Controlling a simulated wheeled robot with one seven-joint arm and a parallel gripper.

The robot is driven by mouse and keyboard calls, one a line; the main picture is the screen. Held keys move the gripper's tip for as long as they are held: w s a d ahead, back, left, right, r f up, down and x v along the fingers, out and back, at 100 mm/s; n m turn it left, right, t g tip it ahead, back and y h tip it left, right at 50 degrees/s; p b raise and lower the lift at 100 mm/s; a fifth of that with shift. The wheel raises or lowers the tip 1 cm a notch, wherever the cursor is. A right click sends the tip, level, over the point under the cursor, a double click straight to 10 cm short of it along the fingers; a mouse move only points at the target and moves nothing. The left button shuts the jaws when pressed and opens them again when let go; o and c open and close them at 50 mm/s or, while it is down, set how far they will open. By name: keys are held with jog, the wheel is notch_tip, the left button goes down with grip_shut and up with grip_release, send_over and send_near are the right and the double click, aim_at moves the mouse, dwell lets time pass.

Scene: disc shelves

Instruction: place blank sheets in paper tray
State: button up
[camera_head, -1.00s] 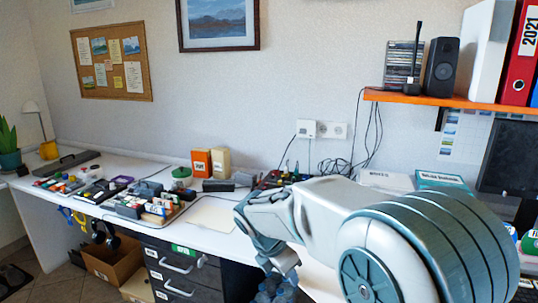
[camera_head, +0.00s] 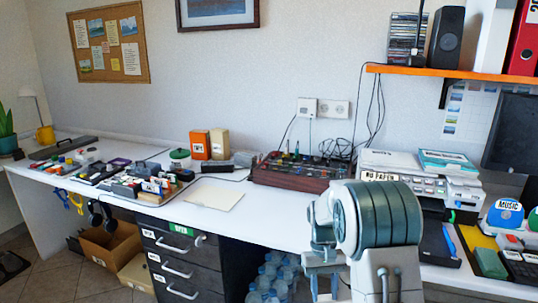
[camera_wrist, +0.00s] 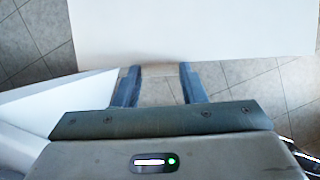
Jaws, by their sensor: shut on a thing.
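My gripper (camera_wrist: 159,75) shows in the wrist view with its two blue-grey fingers pointing up the picture. It is shut on white blank sheets (camera_wrist: 190,28), held by their near edge, with tiled floor below. In the head view, my arm hangs in front of the desk at lower right. I cannot make out the sheets there. The printer (camera_head: 405,186), with a "NO PAPER" label, stands on the desk behind my arm. A dark, open, tray-like part (camera_head: 436,240) lies in front of it, partly hidden by my arm. I cannot tell whether it is the paper tray.
A pale flat folder or sheet (camera_head: 214,196) lies on the white desk. A brown box of tools (camera_head: 290,180) stands left of the printer. Stationery boxes (camera_head: 500,245) crowd the right. Drawers (camera_head: 178,265) and water bottles (camera_head: 268,280) are under the desk.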

jog(key=shift+d+f+m, duration=0.3)
jog(key=shift+m, duration=0.3)
jog(key=s+r+p+v, duration=0.1)
jog(key=s+p+v, duration=0.2)
jog(key=p+v, duration=1.25)
jog(key=p+x, duration=0.1)
jog(key=x, duration=0.2)
jog(key=s+x, duration=0.1)
jog(key=x, duration=0.2)
jog(key=p+x, duration=0.1)
jog(key=x, duration=0.2)
jog(key=shift+s+r+p, duration=0.2)
jog(key=shift+s+p, duration=0.1)
jog(key=shift+s, duration=0.15)
